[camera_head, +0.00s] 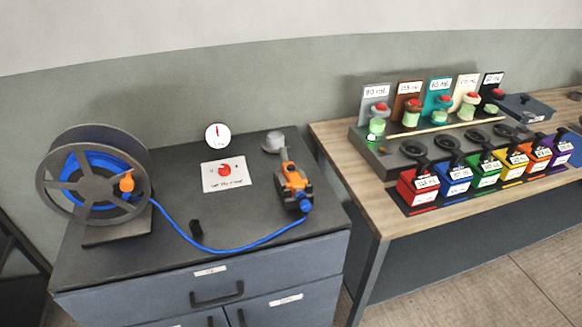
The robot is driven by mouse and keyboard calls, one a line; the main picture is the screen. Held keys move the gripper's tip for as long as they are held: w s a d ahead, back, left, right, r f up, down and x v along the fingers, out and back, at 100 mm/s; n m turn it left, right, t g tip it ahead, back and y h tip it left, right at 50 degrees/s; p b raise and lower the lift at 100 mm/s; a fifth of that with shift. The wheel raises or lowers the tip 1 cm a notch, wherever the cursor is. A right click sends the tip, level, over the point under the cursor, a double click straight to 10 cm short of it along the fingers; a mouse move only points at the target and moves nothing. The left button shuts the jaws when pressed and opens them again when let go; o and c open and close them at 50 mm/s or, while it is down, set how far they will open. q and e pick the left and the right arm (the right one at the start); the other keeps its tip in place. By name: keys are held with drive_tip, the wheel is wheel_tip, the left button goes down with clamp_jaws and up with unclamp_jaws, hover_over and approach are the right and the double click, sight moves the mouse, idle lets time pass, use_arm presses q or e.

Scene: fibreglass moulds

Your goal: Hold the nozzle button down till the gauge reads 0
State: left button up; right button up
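The nozzle (294,185) is orange and dark grey and lies on the right side of the dark cabinet top. A blue hose (235,249) runs from its blue front end (304,203) to the reel (95,178) at the left. I cannot make out the button on the nozzle. The round white gauge (217,136) stands at the back of the cabinet; its red needle points about straight up, and its numbers are too small to read. In front of it a red knob (225,170) sits on a white labelled plate (238,181). Neither of my grippers is in view.
A grey cylindrical part (273,142) stands behind the nozzle. On the wooden table (340,146) at the right are several pump bottles and coloured, labelled containers. The cabinet's front right top is clear.

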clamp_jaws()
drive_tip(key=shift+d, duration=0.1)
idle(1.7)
